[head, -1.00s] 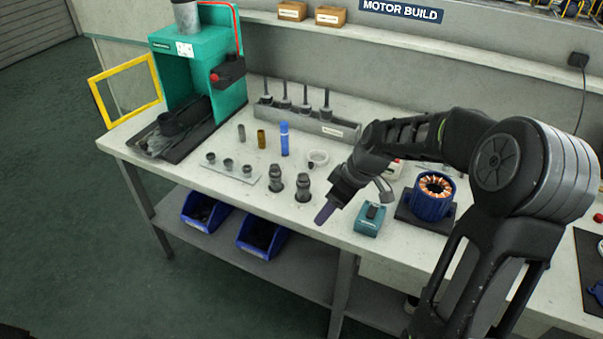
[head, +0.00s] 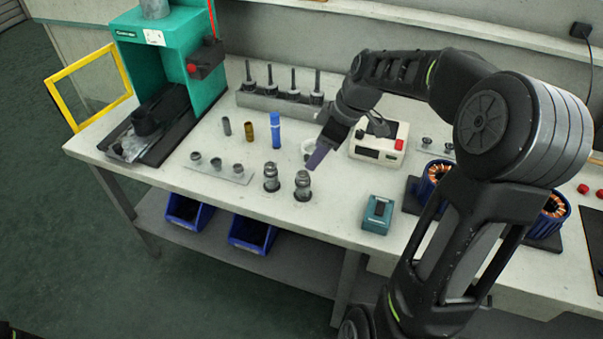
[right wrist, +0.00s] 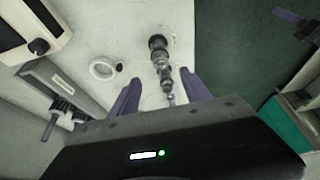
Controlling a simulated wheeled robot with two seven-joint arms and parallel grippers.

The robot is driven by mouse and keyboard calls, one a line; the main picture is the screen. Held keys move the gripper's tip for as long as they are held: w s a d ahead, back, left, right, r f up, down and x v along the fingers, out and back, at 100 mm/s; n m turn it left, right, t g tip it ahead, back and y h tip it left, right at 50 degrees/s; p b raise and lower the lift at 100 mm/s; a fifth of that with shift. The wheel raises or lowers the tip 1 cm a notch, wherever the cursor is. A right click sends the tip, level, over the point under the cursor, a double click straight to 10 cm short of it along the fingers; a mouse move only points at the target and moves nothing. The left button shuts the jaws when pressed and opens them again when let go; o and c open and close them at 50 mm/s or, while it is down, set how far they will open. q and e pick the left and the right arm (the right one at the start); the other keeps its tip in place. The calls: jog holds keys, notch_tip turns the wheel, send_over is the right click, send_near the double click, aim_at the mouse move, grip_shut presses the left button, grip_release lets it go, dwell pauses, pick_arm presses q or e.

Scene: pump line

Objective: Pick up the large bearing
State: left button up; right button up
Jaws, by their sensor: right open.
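A pale ring (head: 308,146), which looks like the large bearing, lies flat on the bench, partly hidden behind my right gripper in the head view. In the right wrist view the whole ring (right wrist: 92,69) shows, left of the fingers and apart from them. My right gripper (head: 318,158) is above the bench just in front of the ring. Its purple fingers (right wrist: 160,96) are spread with nothing held between them. A purple-tipped dark part at the upper right of the right wrist view looks like my left gripper (right wrist: 290,16); its opening is unclear.
Two dark stepped parts (head: 271,178) stand near the front edge, close to my right gripper. A blue cylinder (head: 275,131) stands left of the ring. A rack of upright tools (head: 270,103) is behind. A white device (head: 378,142) and teal box (head: 377,214) stand right.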

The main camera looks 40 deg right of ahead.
aim_at(307, 178)
jog(key=shift+x, duration=1.25)
jog(key=shift+f, duration=0.1)
jog(key=p+x, duration=0.2)
jog(key=x, duration=0.2)
jog(key=shift+a+f, duration=0.1)
jog(key=shift+f, duration=0.4)
jog(key=shift+c, duration=0.6)
jog(key=c, duration=1)
jog(key=shift+o, duration=0.2)
